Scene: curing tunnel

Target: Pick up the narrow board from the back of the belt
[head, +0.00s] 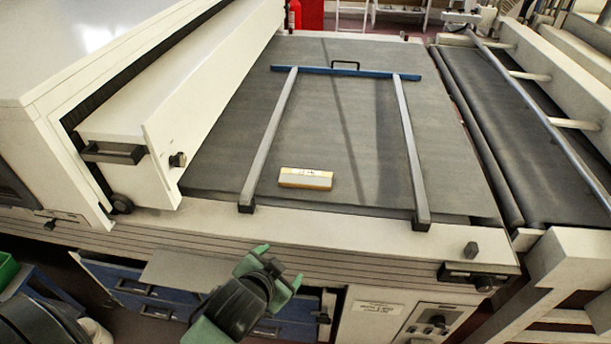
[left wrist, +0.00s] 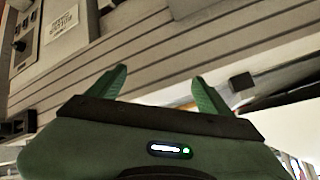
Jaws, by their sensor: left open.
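A long narrow blue board (head: 346,73) with a black handle (head: 345,64) lies across the far ends of two grey rails at the back of the dark belt (head: 350,130). My left gripper (head: 277,264) is low in front of the machine's near edge, well short of the board. Its green fingers are apart with nothing between them. In the left wrist view the open fingers (left wrist: 160,76) face the machine's ribbed front, and the board is out of that view. My right gripper is not in view.
The left rail (head: 268,140) and right rail (head: 409,150) run front to back along the belt. A small yellow and white block (head: 306,178) lies between them near the front. A white machine housing (head: 190,90) bounds the left; a roller (head: 481,135) lies right.

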